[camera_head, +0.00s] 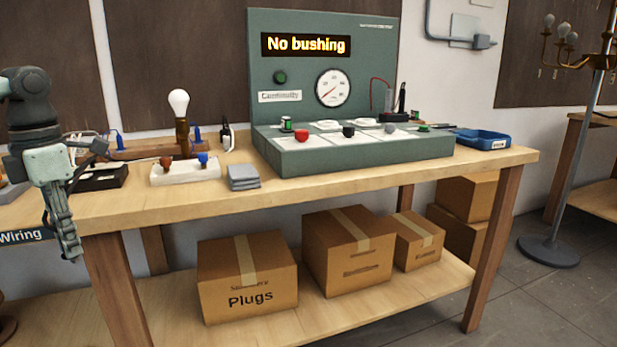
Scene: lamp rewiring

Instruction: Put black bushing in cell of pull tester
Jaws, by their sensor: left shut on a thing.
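The green pull tester (360,156) stands on the workbench, and its display (305,45) reads "No bushing". Its sloped front carries white panels with a red round piece (302,135), a black round piece (348,130) and a grey round piece (390,128). I cannot tell whether these are knobs or bushings. My left gripper (68,240) points down at the bench's front left edge, well away from the tester. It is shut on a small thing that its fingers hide. I cannot identify a loose black bushing. My right gripper is out of view.
A blue tray (480,139) is at the right. Boxes (247,278) sit on the lower shelf.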

